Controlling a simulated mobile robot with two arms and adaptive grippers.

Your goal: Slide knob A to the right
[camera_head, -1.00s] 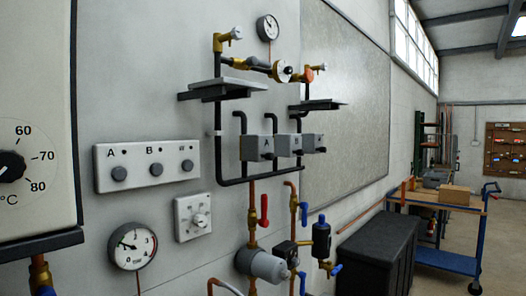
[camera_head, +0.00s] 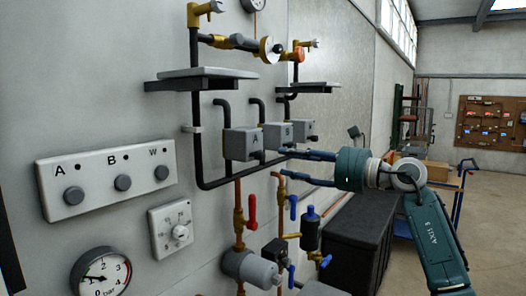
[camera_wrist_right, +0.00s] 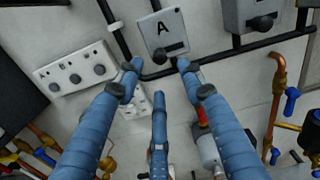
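The grey box labelled A (camera_head: 243,144) is mounted on the black pipes on the wall. Nothing is held. My left gripper is out of view.
Two similar grey boxes, including box B (camera_head: 277,134), stand right of box A. Black pipes run close beneath. A white panel (camera_head: 107,175) with round knobs A, B and W is at left. A red-handled valve (camera_head: 252,210) and a dark cabinet (camera_head: 352,240) are below.

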